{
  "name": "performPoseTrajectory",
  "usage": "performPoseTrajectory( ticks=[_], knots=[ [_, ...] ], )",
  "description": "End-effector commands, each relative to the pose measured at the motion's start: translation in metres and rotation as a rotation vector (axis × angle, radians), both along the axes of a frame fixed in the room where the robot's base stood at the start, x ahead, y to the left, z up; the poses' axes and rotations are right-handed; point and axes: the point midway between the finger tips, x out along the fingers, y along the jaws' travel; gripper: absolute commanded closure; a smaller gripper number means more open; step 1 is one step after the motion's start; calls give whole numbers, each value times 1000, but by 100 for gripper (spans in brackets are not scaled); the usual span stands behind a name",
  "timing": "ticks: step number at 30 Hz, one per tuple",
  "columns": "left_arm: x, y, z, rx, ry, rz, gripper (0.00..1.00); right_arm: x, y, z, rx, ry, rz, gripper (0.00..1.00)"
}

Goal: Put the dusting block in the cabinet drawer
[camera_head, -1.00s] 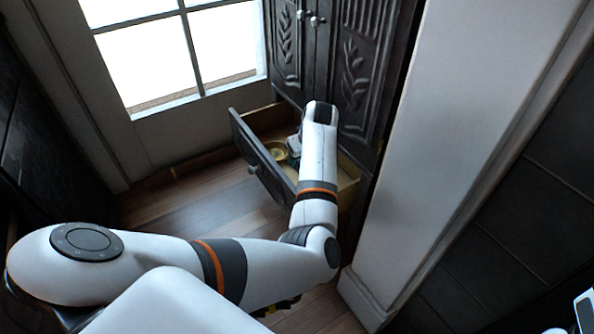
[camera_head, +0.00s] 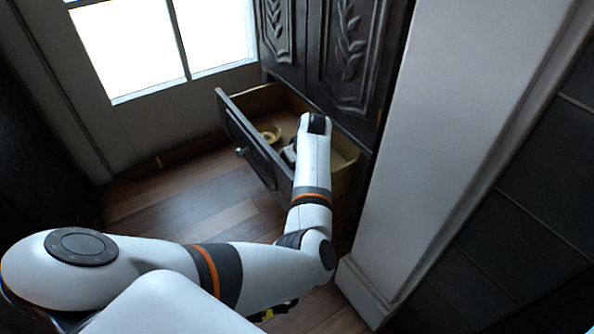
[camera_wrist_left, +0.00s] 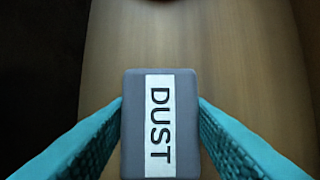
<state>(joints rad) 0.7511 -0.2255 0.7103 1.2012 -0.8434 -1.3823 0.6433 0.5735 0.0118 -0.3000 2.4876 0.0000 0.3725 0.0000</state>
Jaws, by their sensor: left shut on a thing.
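The dusting block (camera_wrist_left: 185,115) is grey with a white label reading DUST. It shows in the left wrist view between the two teal fingers of my left gripper (camera_wrist_left: 160,125), which is shut on it. Behind it in that view is a plain wooden surface. In the head view my left arm reaches over the open cabinet drawer (camera_head: 345,180), and my left gripper (camera_head: 290,154) is mostly hidden by its own wrist. The block cannot be made out there. The drawer is pulled out from the dark carved cabinet (camera_head: 345,60).
A round yellowish dish (camera_head: 269,133) sits in the drawer, left of my wrist. The drawer front (camera_head: 250,145) has a round knob. A white pillar (camera_head: 450,130) stands close on the right. A bright window is at the back left, with open wooden floor below.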

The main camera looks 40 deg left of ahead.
Motion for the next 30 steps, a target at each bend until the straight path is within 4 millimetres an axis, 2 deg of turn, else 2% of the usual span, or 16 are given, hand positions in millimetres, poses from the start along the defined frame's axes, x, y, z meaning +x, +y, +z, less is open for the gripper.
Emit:
performPoseTrajectory(
  ticks=[11, 12, 16, 26, 28, 30],
  knots=[
    [0, 0, -4, 1, -1, 0, 78, -3, 0, 2, -1, -8, -1, 37],
    [0, 0, -5, 1, -1, 0, 54, -2, 0, 1, 0, -6, 0, 37],
    [0, 0, -5, 1, -2, 1, 34, -2, 0, 1, 0, -6, 0, 37],
    [1, 0, -2, 0, -2, 0, 34, -2, 0, 0, -1, -5, 0, 37],
    [0, 1, 3, 0, -2, 1, 34, -2, 0, 7, 0, -9, 1, 37],
    [0, 2, 9, 1, -1, 0, 34, 7, 0, 3, 1, 24, 0, 37]
  ],
)
